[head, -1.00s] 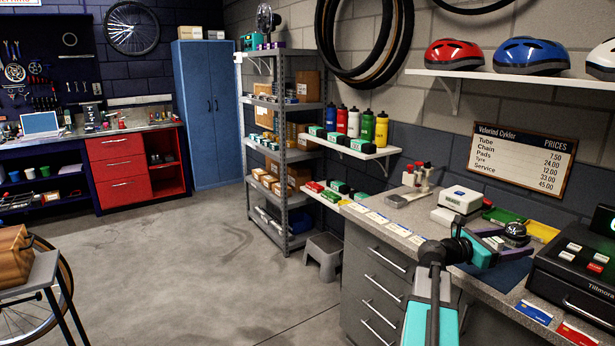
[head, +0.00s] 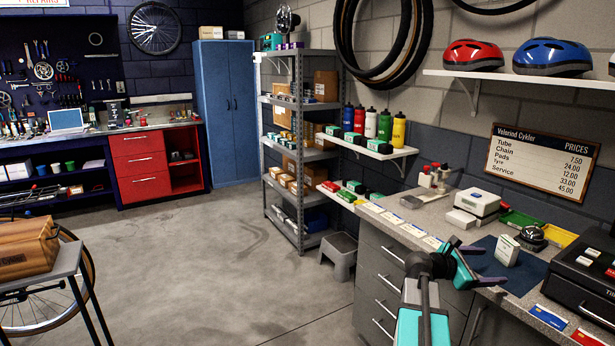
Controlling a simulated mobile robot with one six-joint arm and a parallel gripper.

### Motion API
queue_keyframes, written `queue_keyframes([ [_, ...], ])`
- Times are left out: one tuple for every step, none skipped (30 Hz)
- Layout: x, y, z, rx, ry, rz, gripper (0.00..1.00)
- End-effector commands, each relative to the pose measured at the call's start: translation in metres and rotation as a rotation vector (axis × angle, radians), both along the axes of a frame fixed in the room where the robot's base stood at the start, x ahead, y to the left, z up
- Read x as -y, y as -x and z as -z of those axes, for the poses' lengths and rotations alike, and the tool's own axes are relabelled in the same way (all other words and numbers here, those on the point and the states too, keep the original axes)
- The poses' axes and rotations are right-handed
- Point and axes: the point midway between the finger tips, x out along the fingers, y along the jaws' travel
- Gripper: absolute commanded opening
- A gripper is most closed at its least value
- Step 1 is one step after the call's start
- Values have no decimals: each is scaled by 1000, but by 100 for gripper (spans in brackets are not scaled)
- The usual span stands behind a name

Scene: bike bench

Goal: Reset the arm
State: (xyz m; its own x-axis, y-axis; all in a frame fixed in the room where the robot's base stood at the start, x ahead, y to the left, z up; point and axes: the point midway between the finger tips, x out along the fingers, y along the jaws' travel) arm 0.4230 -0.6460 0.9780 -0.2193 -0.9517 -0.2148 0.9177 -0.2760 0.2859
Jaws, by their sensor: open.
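My gripper (head: 474,261) is at the lower right of the head view, over the front part of the grey counter (head: 408,212). Its jaws are open and nothing shows between them. One finger points up toward the back and the other reaches to the right. A small white box (head: 507,250) stands upright on the dark blue mat (head: 527,272), just right of the gripper and apart from it. A black dome-shaped bell (head: 532,236) sits behind the box.
A till (head: 585,275) stands on the counter's right end, with blue (head: 549,317) and red cards before it. A white device (head: 478,202) and green (head: 523,219) and yellow trays lie behind. Left are a metal shelf rack (head: 299,150), a grey step stool (head: 339,252) and open floor.

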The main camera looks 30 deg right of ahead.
Motion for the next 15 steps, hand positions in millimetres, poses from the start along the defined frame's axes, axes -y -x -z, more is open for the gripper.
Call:
queue_keyframes([
  [-11,-12,13,42,-22,-10,74],
  [-18,-19,21,73,-37,-14,74],
  [-29,-29,32,117,-59,-19,74],
  [-37,-36,41,149,-77,-22,74],
  [-46,-44,51,183,-98,-23,74],
  [-58,-54,64,228,-123,-24,74],
  [-67,-61,73,262,-144,-23,74],
  [-77,-68,82,295,-165,-22,74],
  [-90,-77,94,338,-193,-20,74],
  [-100,-84,103,368,-214,-18,74],
  [-110,-90,111,399,-234,-13,74],
  [-124,-99,123,439,-265,-7,74],
  [-135,-104,132,467,-287,0,74],
  [-146,-110,140,496,-311,6,74],
  [-161,-117,152,533,-341,17,74],
])
